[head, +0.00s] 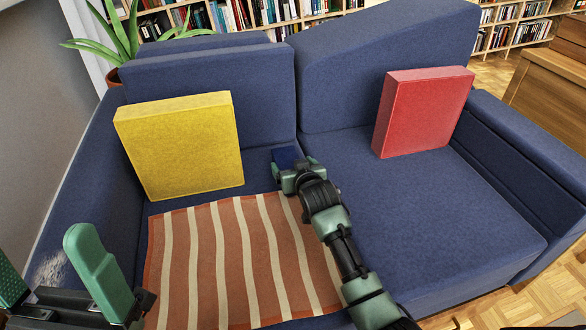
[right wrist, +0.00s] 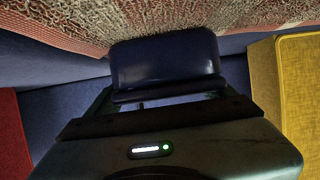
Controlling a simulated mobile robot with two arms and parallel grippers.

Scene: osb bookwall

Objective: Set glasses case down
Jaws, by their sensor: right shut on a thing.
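The glasses case (head: 286,156) is small, smooth and dark blue. My right gripper (head: 296,168) is shut on it, over the left part of the blue sofa (head: 430,220), near the back of the seat. In the right wrist view the case (right wrist: 165,62) lies across the jaws, close to the fabric. I cannot tell whether it touches the seat. My left gripper (head: 52,275) is at the lower left, its green fingers wide apart and nothing between them.
A striped orange blanket (head: 205,265) covers the left seat. A yellow cushion (head: 180,145) leans at the left back and a red cushion (head: 422,112) at the right. The right seat is clear. Bookshelves (head: 250,14) and a potted plant (head: 125,40) stand behind.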

